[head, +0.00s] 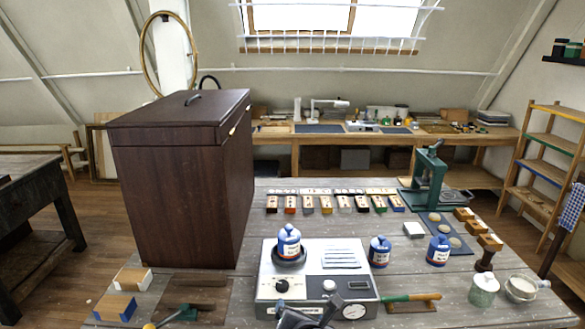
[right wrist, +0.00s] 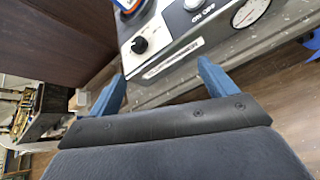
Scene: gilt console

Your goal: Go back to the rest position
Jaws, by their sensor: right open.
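My right gripper (head: 306,319) shows at the bottom edge of the head view, in front of the grey-white device (head: 265,287) with knobs and a dial. In the right wrist view the right gripper (right wrist: 160,80) has its two blue fingers wide apart with nothing between them. The device's front face (right wrist: 172,58) lies beyond the fingertips, and I see no contact with it. My left gripper is not in the head view.
A tall dark wooden cabinet (head: 180,180) stands on the table's left. Blue-white jars (head: 380,252) stand on and beside the device. A green-handled tool (head: 405,298), a glass jar (head: 484,290) and white bowls (head: 521,288) lie to the right. A green press (head: 428,180) stands behind.

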